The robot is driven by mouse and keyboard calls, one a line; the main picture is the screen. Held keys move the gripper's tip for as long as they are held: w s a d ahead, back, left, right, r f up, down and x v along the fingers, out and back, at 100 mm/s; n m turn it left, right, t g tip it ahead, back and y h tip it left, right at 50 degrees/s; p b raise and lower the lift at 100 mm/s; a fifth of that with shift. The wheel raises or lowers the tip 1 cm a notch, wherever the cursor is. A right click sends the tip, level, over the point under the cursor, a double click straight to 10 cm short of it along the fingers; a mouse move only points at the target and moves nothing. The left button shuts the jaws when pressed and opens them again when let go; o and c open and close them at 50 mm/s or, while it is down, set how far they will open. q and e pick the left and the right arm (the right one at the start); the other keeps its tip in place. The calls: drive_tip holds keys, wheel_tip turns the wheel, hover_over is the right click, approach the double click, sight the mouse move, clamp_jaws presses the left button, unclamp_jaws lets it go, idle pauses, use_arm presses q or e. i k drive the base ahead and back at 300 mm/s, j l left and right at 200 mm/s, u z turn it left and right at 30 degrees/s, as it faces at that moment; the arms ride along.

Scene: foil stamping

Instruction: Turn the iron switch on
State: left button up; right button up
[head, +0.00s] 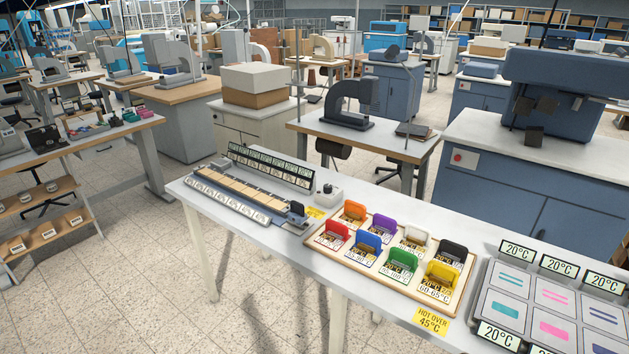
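A small pale box with a dark knob (328,193) stands on the white table, right of a long rail device (238,196). It looks like a switch, but its setting is too small to read. A dark block (297,209) sits at the right end of the rail device. A yellow label (315,213) lies just in front of the knob box. Neither of my grippers is in view.
A wooden tray (330,250) holds several coloured clip-like pieces in the table's middle. A grey panel (487,290) with patterned tiles and 20°C displays stands at right. A yellow "hot over 45°C" label (431,320) lies between them. Benches and machines stand behind.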

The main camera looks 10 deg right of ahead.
sight(328, 187)
drive_tip(key=i+j, duration=0.2)
drive_tip(key=j, duration=0.15)
drive_tip(key=i+j, duration=0.35)
drive_tip(key=j, duration=0.3)
